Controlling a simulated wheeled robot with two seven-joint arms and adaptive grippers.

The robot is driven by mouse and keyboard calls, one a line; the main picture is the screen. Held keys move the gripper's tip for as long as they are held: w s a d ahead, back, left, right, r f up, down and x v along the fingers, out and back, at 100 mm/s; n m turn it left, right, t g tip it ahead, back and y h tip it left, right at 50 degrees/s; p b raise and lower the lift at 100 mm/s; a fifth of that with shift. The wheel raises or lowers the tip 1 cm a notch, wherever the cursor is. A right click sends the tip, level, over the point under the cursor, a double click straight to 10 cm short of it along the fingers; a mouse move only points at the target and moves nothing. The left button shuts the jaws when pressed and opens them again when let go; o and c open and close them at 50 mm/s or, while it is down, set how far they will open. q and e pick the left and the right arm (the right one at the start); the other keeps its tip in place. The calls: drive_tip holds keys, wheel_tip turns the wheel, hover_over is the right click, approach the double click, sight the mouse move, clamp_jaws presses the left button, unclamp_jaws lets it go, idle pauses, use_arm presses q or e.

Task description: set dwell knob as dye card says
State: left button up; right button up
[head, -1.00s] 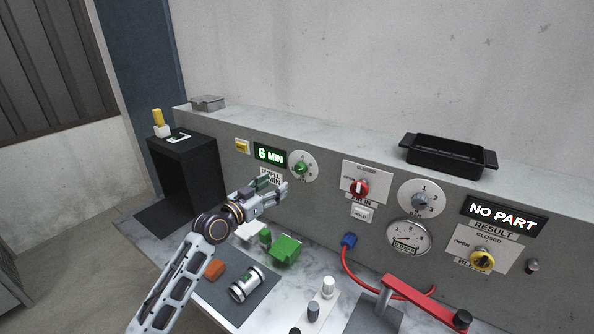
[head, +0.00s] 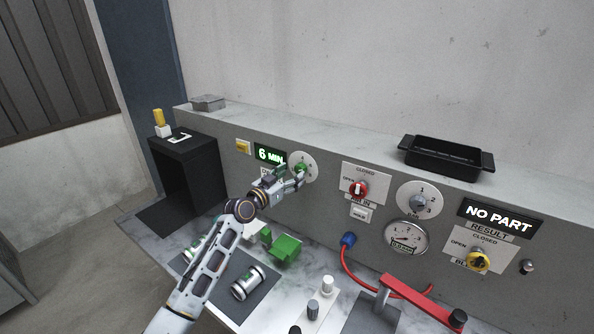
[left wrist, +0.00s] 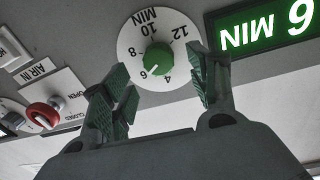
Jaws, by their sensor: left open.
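The green dwell knob (head: 301,169) sits on a white round dial on the panel. In the left wrist view, turned upside down, the knob (left wrist: 157,58) shows a white mark pointing at about 6, among printed numbers from 4 to 12. The dwell display (head: 270,155) reads 6 MIN. My left gripper (head: 292,181) is open just in front of the dial; in the wrist view its fingers stand either side of the knob, seemingly short of it. I cannot pick out a readable dye card. My right gripper is not in view.
The red air-in knob (head: 358,188) is right of the dial. A black tray (head: 446,158) stands on the ledge. A red lever (head: 420,298) is at the front right.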

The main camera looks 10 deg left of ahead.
sight(297, 170)
use_arm(q)
drive_tip(key=shift+p+x, duration=0.35)
drive_tip(key=shift+x, duration=1.7)
drive_tip(key=c, duration=1)
drive_tip(key=shift+n, duration=0.5)
drive_tip(key=n+b, duration=0.1)
drive_tip(key=n, duration=0.3)
drive_tip(key=shift+n, duration=0.3)
drive_tip(key=n, duration=0.6)
drive_tip(key=shift+f+n+t, duration=0.1)
drive_tip(key=shift+n+t, duration=0.2)
drive_tip(key=shift+a, duration=0.1)
